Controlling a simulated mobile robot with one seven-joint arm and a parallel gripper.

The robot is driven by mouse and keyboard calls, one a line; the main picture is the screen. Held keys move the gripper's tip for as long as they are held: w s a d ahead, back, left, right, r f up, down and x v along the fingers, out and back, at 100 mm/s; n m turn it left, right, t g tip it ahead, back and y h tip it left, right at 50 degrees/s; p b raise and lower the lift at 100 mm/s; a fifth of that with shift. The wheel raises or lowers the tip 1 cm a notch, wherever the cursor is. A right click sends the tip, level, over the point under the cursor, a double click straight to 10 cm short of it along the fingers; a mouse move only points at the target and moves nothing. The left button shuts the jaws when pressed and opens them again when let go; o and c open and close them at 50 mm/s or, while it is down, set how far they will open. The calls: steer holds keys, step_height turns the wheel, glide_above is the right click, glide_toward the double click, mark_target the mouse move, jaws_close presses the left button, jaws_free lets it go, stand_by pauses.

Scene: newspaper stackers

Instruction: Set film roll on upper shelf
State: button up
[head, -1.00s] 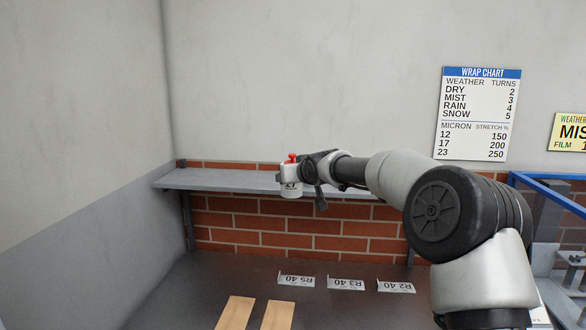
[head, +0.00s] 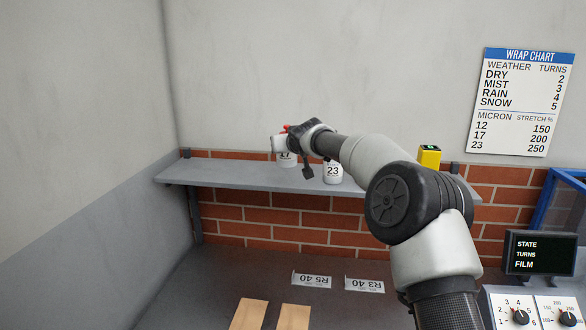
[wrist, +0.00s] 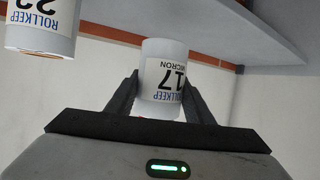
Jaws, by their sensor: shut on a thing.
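My gripper (head: 285,142) is shut on a white film roll (head: 287,159) labelled 17 micron. In the wrist view the roll (wrist: 162,70) sits between the two dark fingers (wrist: 160,100). In the head view it is over the grey upper shelf (head: 240,178), left of its middle; I cannot tell whether its base touches the shelf. A second white roll (head: 333,173), marked 23, stands on the shelf to the right, and it also shows at the upper left of the wrist view (wrist: 42,28). My gripper partly hides the held roll in the head view.
A small yellow device (head: 429,156) is toward the shelf's right end, partly behind my arm. The shelf's left part is bare. Below are a dark bench top (head: 215,285), label holders (head: 312,280) and wooden strips (head: 249,314). A control panel (head: 535,308) is at lower right.

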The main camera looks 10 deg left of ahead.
mark_target(288, 164)
steer(key=shift+f+b, duration=0.4)
steer(key=shift+f, duration=2.35)
steer(key=shift+f, duration=0.2)
steer(key=o, duration=1.3)
